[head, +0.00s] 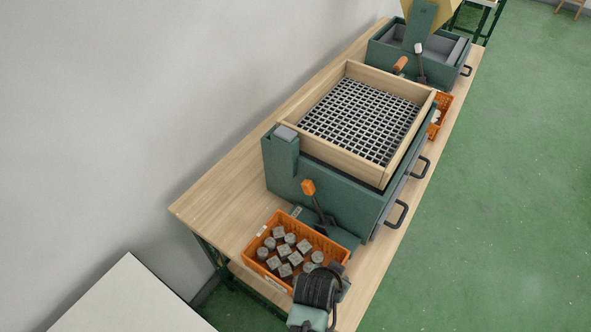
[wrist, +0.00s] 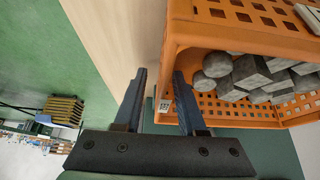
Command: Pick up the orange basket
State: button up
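The orange basket (head: 258,268) stands on the near end of the wooden table, filled with several grey block-like and rounded pieces. In the wrist view the basket (wrist: 200,32) fills the upper right, with its slotted wall and some grey pieces showing. My gripper (wrist: 159,74) has its two dark fingers apart at the basket's near edge. The right finger overlaps the basket and the left finger is outside it. I cannot tell whether either finger touches it. In the head view my dark wrist covers the basket's near right corner and hides the fingertips.
A green machine (head: 320,195) with a wooden-framed grid (head: 418,114) stands just behind the basket, its orange-tipped lever (head: 308,187) close to it. Another orange basket (head: 446,104) is farther back. A white surface (head: 125,300) is at lower left. Green floor is clear at right.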

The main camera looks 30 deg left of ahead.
jog(key=shift+f, duration=0.25)
dwell(0.3)
grip_shut()
dwell(1.5)
